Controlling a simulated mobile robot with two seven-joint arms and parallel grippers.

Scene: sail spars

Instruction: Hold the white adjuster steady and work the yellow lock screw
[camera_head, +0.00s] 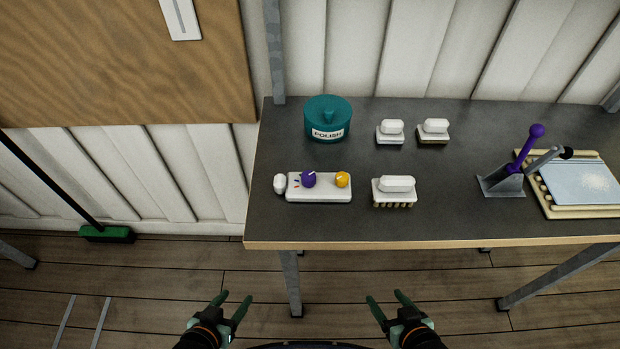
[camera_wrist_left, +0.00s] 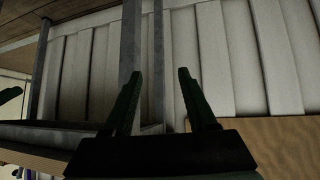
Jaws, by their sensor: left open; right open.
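A white adjuster (camera_head: 319,191) lies on the dark table near its left front corner. It is a flat white block with a purple knob (camera_head: 308,179), a yellow knob-like lock screw (camera_head: 342,180) and a rounded white end at its left. My left gripper (camera_head: 235,300) is open and empty in front of the table, below and left of the adjuster. It also shows open in the left wrist view (camera_wrist_left: 158,75), with the wall and a table leg beyond. My right gripper (camera_head: 384,298) is open and empty in front of the table, below and right of the adjuster.
On the table (camera_head: 430,225) stand a teal polish tin (camera_head: 327,119), white-handled brushes (camera_head: 394,191), a purple-knobbed lever (camera_head: 526,148) and a framed pale-blue panel (camera_head: 585,184). A green broom (camera_head: 107,234) stands at left. The table front between adjuster and front edge is clear.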

